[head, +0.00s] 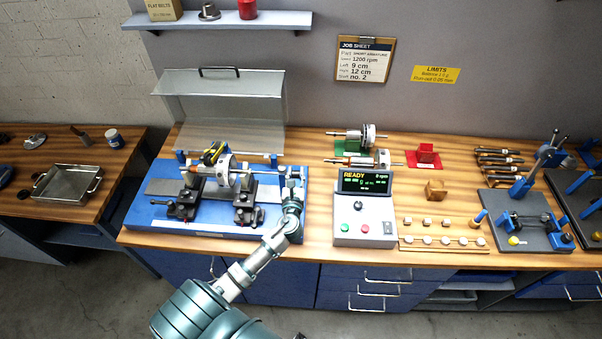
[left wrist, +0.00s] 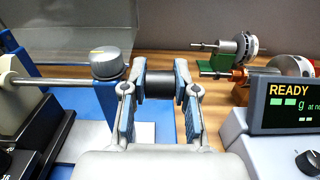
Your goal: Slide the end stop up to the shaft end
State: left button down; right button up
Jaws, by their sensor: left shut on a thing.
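The rotor (head: 226,170) lies across two dark supports on the blue balancing machine (head: 165,222). Its thin shaft (head: 258,174) points right, towards my left gripper (head: 291,176). In the left wrist view the shaft (left wrist: 55,83) comes in from the left and runs up to a grey knob with a yellow mark (left wrist: 112,63). My left gripper (left wrist: 160,84) is shut on a dark cylinder, apparently part of the end stop (left wrist: 158,85). The gap between stop and shaft end is hidden. My right gripper is not in view.
The control box (head: 365,208) reading READY stands right of the machine. Spare rotors (head: 356,138) lie behind it. The raised clear guard (head: 225,112) stands behind the machine. Small weights (head: 440,239) and a blue fixture (head: 530,222) are farther right.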

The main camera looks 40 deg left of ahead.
pick_arm(q)
jog(key=c, duration=0.9)
grip_release()
jog(key=shift+w+d, duration=0.1)
jog(key=shift+v, duration=4)
jog(key=shift+w+d, duration=0.1)
jog(key=shift+d, duration=0.05)
